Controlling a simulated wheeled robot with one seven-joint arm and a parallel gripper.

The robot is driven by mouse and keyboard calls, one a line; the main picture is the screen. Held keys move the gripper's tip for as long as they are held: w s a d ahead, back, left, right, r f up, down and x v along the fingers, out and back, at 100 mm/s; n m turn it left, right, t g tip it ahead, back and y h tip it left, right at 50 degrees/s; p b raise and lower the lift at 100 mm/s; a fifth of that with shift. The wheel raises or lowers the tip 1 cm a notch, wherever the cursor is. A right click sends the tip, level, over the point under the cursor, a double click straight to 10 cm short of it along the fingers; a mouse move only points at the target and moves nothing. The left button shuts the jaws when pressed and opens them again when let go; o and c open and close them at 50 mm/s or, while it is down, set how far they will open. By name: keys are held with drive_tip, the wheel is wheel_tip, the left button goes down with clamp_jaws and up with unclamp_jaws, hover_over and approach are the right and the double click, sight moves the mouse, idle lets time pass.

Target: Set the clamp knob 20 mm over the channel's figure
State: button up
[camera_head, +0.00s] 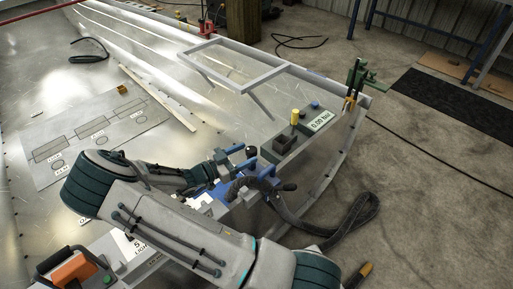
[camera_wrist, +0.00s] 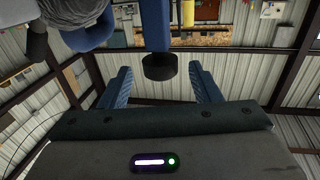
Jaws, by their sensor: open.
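My gripper (camera_head: 243,160) is at the right end of the workbench-like hull edge, with its blue fingers apart. In the wrist view a dark round knob (camera_wrist: 159,67) sits at the end of a blue post (camera_wrist: 154,28), between the open fingers. I see gaps on both sides, so the fingers do not grip it. I take it for the clamp knob. In the head view my arm and fingers partly hide the blue clamp parts (camera_head: 206,192). A white display (camera_head: 321,120) shows a figure in bar; no figure for the channel is clearly legible.
Right of my gripper are a yellow-topped post (camera_head: 295,116), a dark block (camera_head: 283,143) and a blue knob (camera_head: 315,104). A grey frame (camera_head: 232,63) stands behind. A black hose (camera_head: 345,222) loops nearby. A marked plate (camera_head: 95,137) lies at left.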

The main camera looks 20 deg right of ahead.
sight(256, 149)
drive_tip(key=shift+w+d, duration=0.2)
drive_tip(key=shift+d, duration=1.2)
drive_tip(key=shift+w+d, duration=0.2)
drive_tip(key=shift+d, duration=1.15)
drive_tip(key=c, duration=1)
